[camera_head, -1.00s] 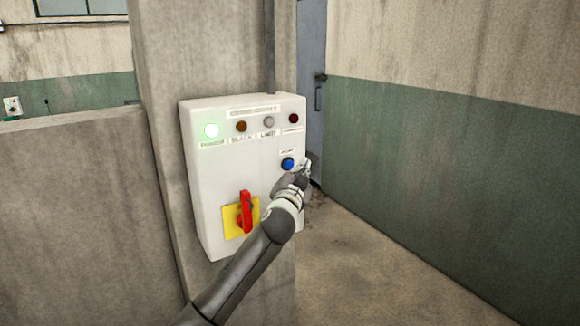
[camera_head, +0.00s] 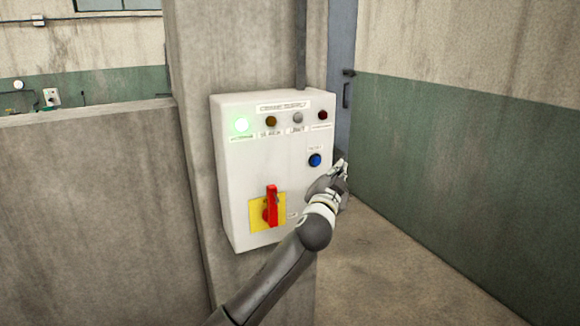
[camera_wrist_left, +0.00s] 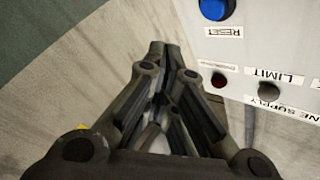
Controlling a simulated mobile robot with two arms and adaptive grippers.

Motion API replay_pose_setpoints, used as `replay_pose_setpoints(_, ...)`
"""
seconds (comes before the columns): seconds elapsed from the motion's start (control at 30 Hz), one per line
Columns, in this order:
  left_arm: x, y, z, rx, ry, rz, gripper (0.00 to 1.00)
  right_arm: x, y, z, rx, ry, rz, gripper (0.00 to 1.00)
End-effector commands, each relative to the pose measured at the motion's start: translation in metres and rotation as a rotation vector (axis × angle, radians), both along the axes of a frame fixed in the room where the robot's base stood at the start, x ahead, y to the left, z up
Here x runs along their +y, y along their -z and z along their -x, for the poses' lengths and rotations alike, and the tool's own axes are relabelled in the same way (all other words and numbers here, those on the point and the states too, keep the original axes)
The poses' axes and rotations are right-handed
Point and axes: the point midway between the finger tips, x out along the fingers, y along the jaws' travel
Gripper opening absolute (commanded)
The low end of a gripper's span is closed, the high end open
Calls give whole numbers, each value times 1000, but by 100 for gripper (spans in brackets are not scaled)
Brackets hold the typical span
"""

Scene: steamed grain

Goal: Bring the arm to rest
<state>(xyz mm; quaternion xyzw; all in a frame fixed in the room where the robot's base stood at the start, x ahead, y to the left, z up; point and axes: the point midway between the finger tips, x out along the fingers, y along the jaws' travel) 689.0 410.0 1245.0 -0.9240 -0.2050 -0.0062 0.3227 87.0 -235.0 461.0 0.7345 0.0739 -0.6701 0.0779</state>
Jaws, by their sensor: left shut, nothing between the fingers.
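My left gripper (camera_head: 338,172) is at the right edge of a white control box, just right of and below its blue button. It also shows in the left wrist view (camera_wrist_left: 172,50), shut with nothing between the fingers. The fingertips appear apart from the blue button (camera_head: 315,160), which is labelled RESET in the left wrist view (camera_wrist_left: 214,8). The white box (camera_head: 232,180) is fixed to a concrete pillar. Its green lamp (camera_head: 240,124) is lit; the other lamps are dark. A red rotary handle (camera_head: 271,205) stands upright on a yellow plate. My right gripper is not in view.
A low concrete wall (camera_head: 95,200) stands left of the concrete pillar (camera_head: 235,50). A green and beige wall (camera_head: 460,170) runs along the right. A grey door (camera_head: 341,60) is behind. Bare floor (camera_head: 375,275) lies between the box and the right wall.

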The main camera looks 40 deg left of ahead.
Motion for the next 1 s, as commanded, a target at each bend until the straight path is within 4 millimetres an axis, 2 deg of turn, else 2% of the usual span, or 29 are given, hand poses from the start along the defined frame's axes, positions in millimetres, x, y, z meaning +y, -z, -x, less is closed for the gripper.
replay_pose_setpoints(0.37, 0, 1, 0, 1, 0, 1, 0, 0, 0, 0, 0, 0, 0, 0)
replay_pose_setpoints(0.47, -1, 16, -3, 25, 5, 7, 0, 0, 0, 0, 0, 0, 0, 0)
replay_pose_setpoints(0.57, -2, 59, -9, 94, 16, 28, 0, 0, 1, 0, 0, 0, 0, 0)
replay_pose_setpoints(0.67, -7, 128, -13, 202, 35, 63, 0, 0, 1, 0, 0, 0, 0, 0)
replay_pose_setpoints(0.7, -9, 159, -12, 248, 44, 79, 0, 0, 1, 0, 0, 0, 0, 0)
replay_pose_setpoints(0.77, -13, 205, -8, 319, 55, 104, 0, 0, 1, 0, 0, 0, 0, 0)
replay_pose_setpoints(0.8, -16, 235, -4, 362, 62, 123, 0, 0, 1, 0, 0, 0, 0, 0)
replay_pose_setpoints(0.87, -20, 280, 6, 431, 71, 150, 0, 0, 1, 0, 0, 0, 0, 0)
replay_pose_setpoints(0.9, -24, 310, 14, 474, 78, 169, 0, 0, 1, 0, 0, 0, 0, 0)
replay_pose_setpoints(0.97, -30, 354, 29, 539, 84, 194, 0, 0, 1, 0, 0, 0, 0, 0)
replay_pose_setpoints(1.0, -35, 382, 41, 583, 90, 214, 0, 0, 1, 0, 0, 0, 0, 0)
